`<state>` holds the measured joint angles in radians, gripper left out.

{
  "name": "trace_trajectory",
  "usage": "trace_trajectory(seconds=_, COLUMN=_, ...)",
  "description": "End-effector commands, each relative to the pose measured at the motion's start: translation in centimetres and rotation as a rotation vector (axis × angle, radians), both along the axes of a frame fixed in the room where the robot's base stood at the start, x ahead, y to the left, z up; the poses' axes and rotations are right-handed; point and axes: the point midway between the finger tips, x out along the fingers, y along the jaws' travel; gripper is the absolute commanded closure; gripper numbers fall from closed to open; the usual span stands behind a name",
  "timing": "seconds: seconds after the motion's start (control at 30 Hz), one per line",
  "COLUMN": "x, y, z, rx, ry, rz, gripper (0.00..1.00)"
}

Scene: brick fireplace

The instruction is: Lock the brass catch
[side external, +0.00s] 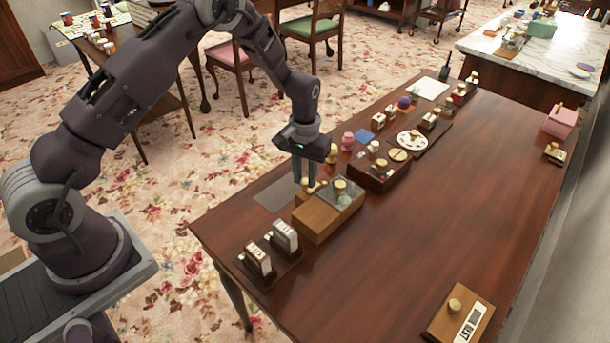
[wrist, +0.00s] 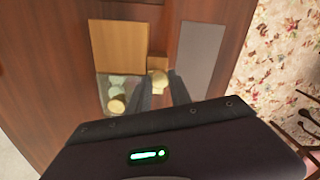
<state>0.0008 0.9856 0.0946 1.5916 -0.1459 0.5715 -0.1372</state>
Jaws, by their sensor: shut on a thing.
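A wooden box (side external: 318,220) with a part-glass top stands near the table's left edge; it also shows in the wrist view (wrist: 118,45). A pale brass-coloured knob (wrist: 157,82) sits on a small wooden block at the box's side and looks to be the catch. The glass part (wrist: 103,90) has its own round knob (wrist: 116,104), with greenish round things under it. My gripper (side external: 305,178) points down beside the box. In the wrist view its fingers (wrist: 162,84) are on either side of the catch knob, shut on it. The fingertips partly hide the catch.
A grey mat (side external: 277,194) lies flat beside the box. Two upright labelled blocks (side external: 285,236) stand at the near left. A wooden case (side external: 378,176) with knobs stands just behind the box. The table's right middle is clear, with a labelled wooden plate (side external: 460,312) at the front.

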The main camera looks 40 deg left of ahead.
Motion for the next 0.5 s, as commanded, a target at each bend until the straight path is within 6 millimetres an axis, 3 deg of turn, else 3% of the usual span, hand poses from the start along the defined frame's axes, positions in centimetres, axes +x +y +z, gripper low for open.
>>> trace_trajectory(seconds=0.5, x=0.06, y=0.03, z=0.06, rx=0.001, ry=-0.002, rz=-0.067, gripper=1.0)
